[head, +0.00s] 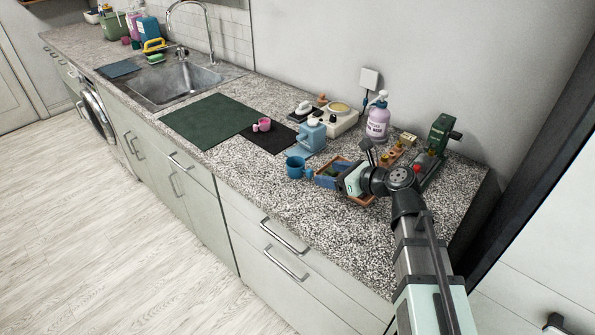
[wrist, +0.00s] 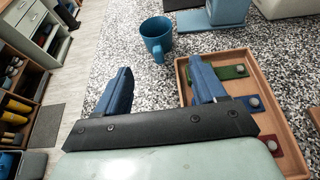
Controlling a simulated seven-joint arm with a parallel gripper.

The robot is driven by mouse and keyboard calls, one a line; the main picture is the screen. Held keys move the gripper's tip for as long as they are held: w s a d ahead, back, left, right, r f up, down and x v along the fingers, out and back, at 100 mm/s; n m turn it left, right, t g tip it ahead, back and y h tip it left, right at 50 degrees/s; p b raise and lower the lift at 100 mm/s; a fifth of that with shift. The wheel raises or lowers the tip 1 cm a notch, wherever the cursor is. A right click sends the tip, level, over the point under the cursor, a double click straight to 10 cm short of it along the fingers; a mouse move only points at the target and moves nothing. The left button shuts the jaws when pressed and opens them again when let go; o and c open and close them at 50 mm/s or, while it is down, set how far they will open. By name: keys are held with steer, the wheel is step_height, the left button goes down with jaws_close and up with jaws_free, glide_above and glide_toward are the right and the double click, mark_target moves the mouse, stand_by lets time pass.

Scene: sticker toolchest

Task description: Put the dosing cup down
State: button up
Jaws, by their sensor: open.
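A blue cup (head: 296,167) with a handle stands upright on the speckled counter near its front edge. It also shows in the wrist view (wrist: 157,37), beyond my fingers and apart from them. A smaller pink cup (head: 263,125) stands farther off by the dark mats. I cannot tell from looks alone which one is the dosing cup. My gripper (wrist: 163,75) is open, with two blue fingers spread and nothing between them. In the head view my gripper (head: 334,178) is low over the counter, right of the blue cup, partly hiding a wooden tray.
The wooden tray (wrist: 184,84) holds green, blue and red pads with grey knobs, beside my right finger. A light-blue machine (head: 311,137), a pump bottle (head: 377,123) and a green device (head: 438,142) stand behind.

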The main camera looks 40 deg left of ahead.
mark_target(307, 170)
steer(key=x, duration=1)
steer(key=shift+s+a+f, duration=0.1)
steer(key=shift+s+a, duration=0.05)
steer(key=shift+a, duration=0.2)
steer(key=c, duration=1.1)
steer(key=shift+o, duration=0.2)
steer(key=shift+r, duration=5)
